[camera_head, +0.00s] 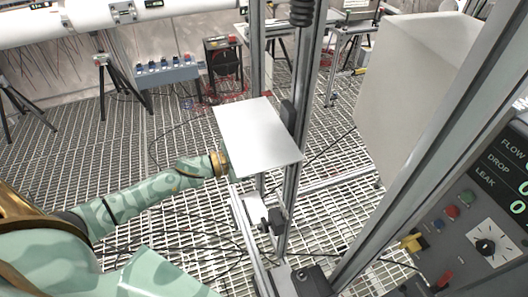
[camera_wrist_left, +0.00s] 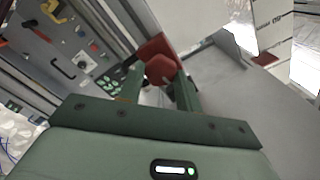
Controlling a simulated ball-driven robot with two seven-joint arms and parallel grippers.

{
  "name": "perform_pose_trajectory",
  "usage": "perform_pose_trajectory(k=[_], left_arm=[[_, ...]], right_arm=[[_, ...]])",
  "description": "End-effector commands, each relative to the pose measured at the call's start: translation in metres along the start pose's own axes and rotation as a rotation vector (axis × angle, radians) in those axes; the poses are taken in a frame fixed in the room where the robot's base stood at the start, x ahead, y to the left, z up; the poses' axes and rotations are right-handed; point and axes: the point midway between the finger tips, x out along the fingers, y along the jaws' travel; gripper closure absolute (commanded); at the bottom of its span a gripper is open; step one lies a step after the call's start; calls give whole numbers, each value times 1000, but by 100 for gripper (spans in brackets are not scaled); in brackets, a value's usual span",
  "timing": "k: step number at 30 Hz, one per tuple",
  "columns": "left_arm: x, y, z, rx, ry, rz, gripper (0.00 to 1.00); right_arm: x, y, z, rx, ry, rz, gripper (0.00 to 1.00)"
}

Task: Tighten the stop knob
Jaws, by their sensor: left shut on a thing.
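My left gripper (camera_wrist_left: 160,82) is shut on a red knob (camera_wrist_left: 160,68), which sits between its two green fingers in the left wrist view. A larger red part (camera_wrist_left: 153,47) lies just behind this knob. In the head view my left arm reaches in from the left, and its wrist ends at the near left edge of a pale flat plate (camera_head: 257,132). The plate hides the fingers and the red knob there. A black knob (camera_head: 272,222) is on the metal frame below the plate, apart from my gripper. My right gripper is not in view.
Upright metal posts (camera_head: 293,130) stand right beside the plate. A grey control panel (camera_head: 475,235) with a dial, buttons and a display is at the right. A pale box (camera_head: 415,85) stands behind. Tripods and cables are on the grating floor (camera_head: 85,165) at the left.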

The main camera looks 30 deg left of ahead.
Motion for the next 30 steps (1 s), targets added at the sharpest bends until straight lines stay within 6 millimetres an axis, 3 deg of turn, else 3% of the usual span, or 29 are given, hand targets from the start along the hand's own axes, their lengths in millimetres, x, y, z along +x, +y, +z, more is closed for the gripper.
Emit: perform_pose_trajectory(k=[10, 24, 25, 27, 30], left_arm=[[0, 1, 1, 124, -1, 1, 88], [0, 1, 1, 140, -2, 2, 88], [0, 1, 1, 140, -2, 2, 63], [0, 1, 1, 140, -2, 2, 44], [0, 1, 0, 140, -1, 1, 44]], right_arm=[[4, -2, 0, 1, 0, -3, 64], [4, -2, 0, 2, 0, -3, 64], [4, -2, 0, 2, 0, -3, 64], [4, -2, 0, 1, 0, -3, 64], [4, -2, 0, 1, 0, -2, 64]])
